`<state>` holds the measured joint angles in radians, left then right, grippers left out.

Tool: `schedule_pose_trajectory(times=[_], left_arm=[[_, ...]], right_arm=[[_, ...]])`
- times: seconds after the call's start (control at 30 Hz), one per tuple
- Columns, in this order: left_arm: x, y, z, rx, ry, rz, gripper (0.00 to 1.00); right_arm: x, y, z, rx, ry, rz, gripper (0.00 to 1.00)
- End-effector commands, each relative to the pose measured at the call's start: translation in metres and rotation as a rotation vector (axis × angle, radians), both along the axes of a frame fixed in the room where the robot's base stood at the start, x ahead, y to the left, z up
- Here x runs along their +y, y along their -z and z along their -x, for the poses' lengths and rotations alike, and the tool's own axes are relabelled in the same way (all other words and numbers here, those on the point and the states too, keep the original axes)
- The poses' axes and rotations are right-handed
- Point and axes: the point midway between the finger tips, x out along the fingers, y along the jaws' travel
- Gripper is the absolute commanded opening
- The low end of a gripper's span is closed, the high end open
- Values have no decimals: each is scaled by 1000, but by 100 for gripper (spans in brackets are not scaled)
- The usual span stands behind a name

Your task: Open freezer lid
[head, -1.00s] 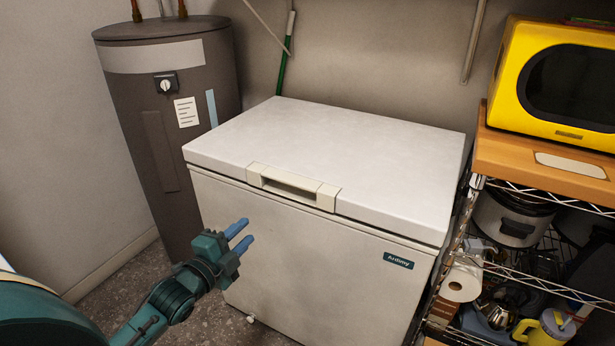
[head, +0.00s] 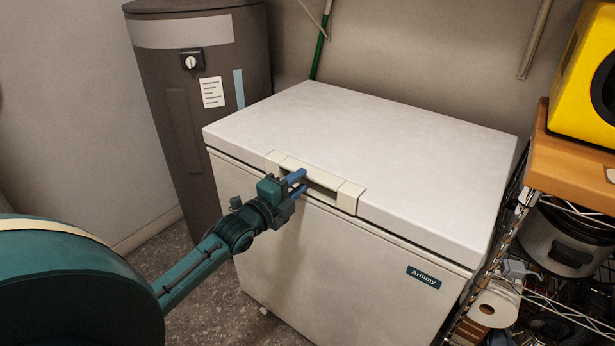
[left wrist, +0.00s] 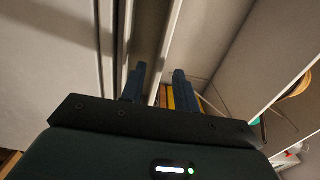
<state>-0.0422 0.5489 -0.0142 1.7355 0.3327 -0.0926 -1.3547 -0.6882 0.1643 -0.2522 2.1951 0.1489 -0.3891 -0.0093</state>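The white chest freezer (head: 310,255) stands in front of me with its lid (head: 370,140) shut flat on top. A cream handle (head: 345,197) with a recess sits at the lid's front edge. My left gripper (head: 299,184) is at the left part of the handle recess, its two blue fingers apart and pointing at it. In the left wrist view the fingers (left wrist: 157,80) are also apart with nothing between them. I cannot tell whether they touch the handle. My right gripper is not in view.
A dark grey water heater (head: 190,95) stands behind the freezer on the left. On the right, close to the freezer, is a wire shelf with a wooden top (head: 575,165) bearing a yellow microwave (head: 585,80). Speckled floor (head: 205,285) shows at the left front.

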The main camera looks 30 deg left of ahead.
Motion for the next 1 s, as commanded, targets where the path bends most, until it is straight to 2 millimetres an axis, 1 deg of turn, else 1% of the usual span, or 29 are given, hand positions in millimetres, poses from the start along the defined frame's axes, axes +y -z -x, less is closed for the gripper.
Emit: schedule_pose_trajectory(times=[0.03,0.1,0.23,0.4,0.67,1.0], left_arm=[[-1,-1,-10,-2,0,1,31],[-2,-1,-19,-1,0,0,31],[-2,0,-32,-1,0,1,31],[-3,0,-39,1,0,0,31],[-3,0,-39,1,1,0,30],[-3,0,-39,1,1,0,2]], right_arm=[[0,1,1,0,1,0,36],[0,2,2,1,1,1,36],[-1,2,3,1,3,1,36],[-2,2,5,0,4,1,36],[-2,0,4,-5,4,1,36],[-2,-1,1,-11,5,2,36]])
